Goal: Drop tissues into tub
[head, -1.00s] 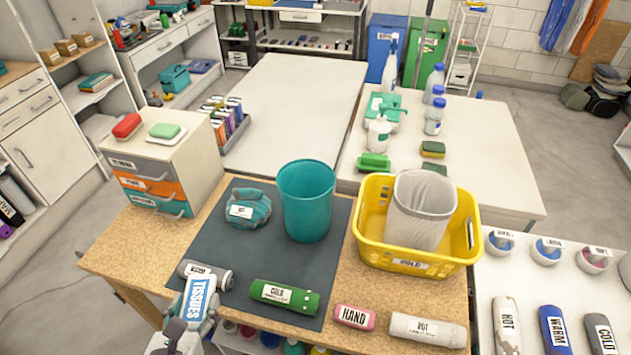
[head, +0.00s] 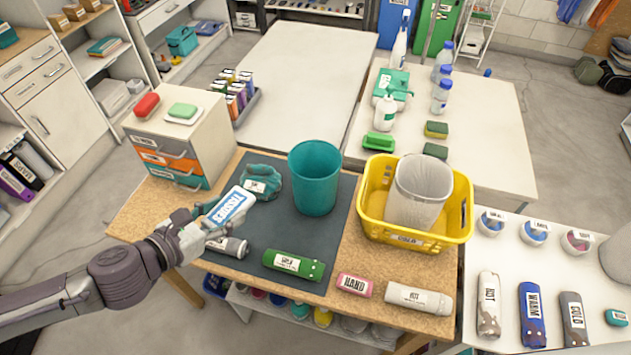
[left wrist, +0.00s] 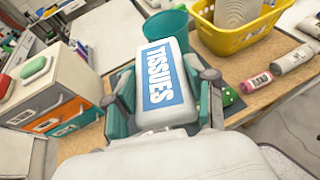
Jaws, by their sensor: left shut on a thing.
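My left gripper (head: 200,228) is shut on the tissues pack (head: 230,206), a white pack with a blue TISSUES label. In the left wrist view the tissues pack (left wrist: 166,84) sits between the two fingers. It is held above the left part of the dark mat, in front of a teal folded cloth bundle (head: 262,180). A teal open tub (head: 315,178) stands on the mat to the right of the pack. A yellow tub (head: 415,236) with a white liner bin (head: 418,190) in it stands farther right. My right gripper does not show.
A small drawer unit (head: 175,150) stands at the back left.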

